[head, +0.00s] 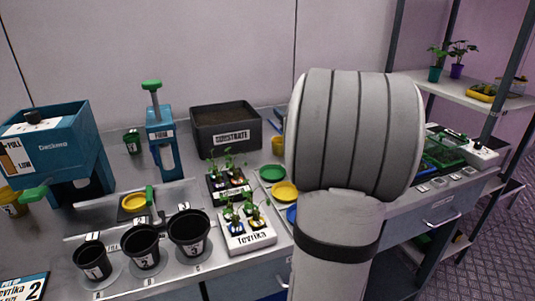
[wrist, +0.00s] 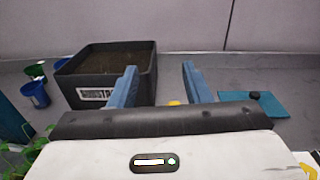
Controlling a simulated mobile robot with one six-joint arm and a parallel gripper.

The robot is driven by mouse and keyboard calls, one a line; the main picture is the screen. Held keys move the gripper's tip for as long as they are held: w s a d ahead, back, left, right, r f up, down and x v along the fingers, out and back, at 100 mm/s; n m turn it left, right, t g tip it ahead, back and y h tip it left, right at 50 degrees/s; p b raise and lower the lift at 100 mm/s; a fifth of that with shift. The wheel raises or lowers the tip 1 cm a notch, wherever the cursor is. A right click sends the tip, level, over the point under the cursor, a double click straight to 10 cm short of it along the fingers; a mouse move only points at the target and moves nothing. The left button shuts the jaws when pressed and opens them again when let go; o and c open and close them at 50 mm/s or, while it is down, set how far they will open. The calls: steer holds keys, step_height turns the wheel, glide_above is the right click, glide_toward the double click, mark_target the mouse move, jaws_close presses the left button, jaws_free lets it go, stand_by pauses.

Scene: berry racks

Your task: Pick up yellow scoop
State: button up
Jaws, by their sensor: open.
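A small yellow object (head: 277,145), likely the yellow scoop, stands just right of the dark substrate box in the head view, partly hidden by my arm. In the wrist view a small yellow patch (wrist: 174,103) shows low between the fingers, mostly hidden by my gripper's body; it appears to be the same object. My gripper (wrist: 158,78) is open, its two blue fingers apart with nothing between the tips. In the head view my arm hides most of the gripper.
The substrate box (head: 226,130) stands close by, left of the fingers in the wrist view (wrist: 107,75). A teal flat item (wrist: 265,105) with a black knob lies right. Seedling trays (head: 247,232), yellow (head: 285,191) and green (head: 272,173) saucers and black pots (head: 189,232) occupy the bench.

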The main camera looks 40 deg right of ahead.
step_height(320, 180, down, 8)
steer(key=d+m+b, duration=0.1)
steer(key=d+b, duration=0.1)
steer(key=shift+h, duration=0.3)
steer(key=x, duration=0.7)
steer(key=shift+a, duration=0.15)
jaws_close()
